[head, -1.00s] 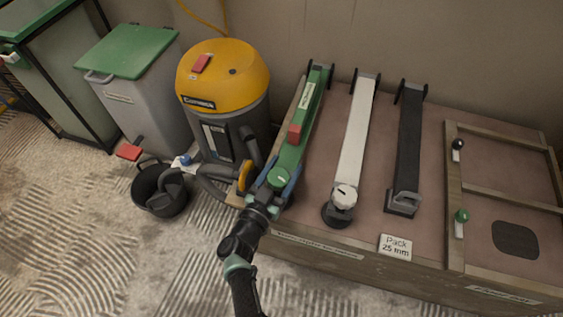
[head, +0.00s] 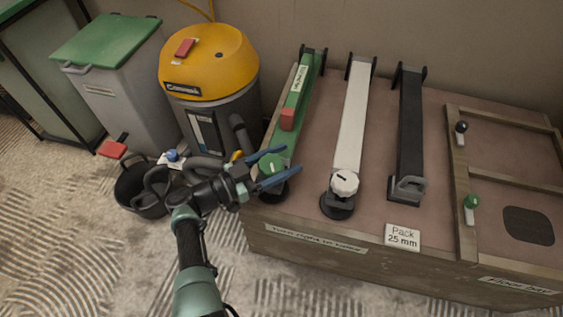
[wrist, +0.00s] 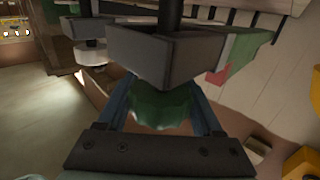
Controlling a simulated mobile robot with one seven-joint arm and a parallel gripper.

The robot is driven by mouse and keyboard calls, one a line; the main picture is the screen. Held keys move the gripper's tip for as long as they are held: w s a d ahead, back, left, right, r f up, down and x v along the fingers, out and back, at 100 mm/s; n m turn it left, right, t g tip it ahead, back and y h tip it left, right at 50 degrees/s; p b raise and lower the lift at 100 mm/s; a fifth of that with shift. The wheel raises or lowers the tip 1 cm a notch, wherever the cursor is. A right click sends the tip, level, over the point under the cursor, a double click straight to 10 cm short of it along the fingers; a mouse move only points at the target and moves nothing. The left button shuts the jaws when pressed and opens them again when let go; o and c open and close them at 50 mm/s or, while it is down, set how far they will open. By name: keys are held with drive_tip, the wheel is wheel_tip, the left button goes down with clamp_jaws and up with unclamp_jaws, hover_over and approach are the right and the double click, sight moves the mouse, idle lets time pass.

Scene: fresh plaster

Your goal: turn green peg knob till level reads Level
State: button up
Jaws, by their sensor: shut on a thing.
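The green peg knob (head: 270,163) sits at the near end of the long green bar (head: 300,95), with a pale mark on its top. My gripper (head: 279,167) reaches it from the left, with one blue finger on each side, shut on the knob. In the wrist view the knob (wrist: 160,108) shows between the two fingers, partly hidden by a grey block in front. A pale label (head: 299,79) lies on the green bar, too small to read. I cannot make out a level reading.
A white bar (head: 352,130) with a white knob (head: 344,183) and a black bar (head: 410,130) lie to the right on the wooden box. A yellow vacuum (head: 208,62) and black bucket (head: 130,192) stand left.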

drive_tip(key=shift+a+r, duration=0.1)
idle(0.3)
drive_tip(key=o, duration=1.4)
drive_tip(key=shift+c, duration=0.2)
drive_tip(key=v, duration=1.3)
